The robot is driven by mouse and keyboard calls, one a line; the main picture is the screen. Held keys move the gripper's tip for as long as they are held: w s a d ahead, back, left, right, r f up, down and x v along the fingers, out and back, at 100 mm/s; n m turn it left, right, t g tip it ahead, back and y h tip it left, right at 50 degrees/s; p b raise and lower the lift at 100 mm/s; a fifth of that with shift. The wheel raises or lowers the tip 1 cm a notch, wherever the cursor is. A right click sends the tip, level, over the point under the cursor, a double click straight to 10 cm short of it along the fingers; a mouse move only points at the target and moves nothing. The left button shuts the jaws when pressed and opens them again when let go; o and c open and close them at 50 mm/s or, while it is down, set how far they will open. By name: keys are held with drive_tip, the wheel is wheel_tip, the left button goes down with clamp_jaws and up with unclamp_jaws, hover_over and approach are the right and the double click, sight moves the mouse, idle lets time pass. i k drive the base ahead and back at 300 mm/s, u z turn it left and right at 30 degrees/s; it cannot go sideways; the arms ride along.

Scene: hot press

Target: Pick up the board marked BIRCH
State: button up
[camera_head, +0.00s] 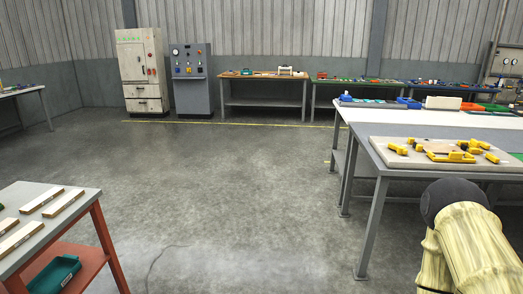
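Several flat wooden boards lie on a grey-topped table with orange legs (108,235) at the lower left. One long board (65,203) lies at the right side of the top, and another board (40,201) lies behind and left of it. A third board (18,240) lies nearer the front. Dark marks show on their edges, but they are too small to read, so I cannot tell which is marked BIRCH. Part of my arm shows at the lower right, away from the boards. My gripper is not in view.
A green bin (57,273) sits on the orange table's lower shelf. A workbench (385,178) with yellow clamps (450,156) stands at right. A white cabinet (142,70) and grey control cabinet (192,78) stand at the back.

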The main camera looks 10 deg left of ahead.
sight(28, 209)
drive_tip(key=u, duration=0.25)
drive_tip(key=i, duration=1.65)
drive_tip(key=u, duration=1.35)
drive_tip(key=i, duration=0.85)
drive_tip(key=u, duration=1)
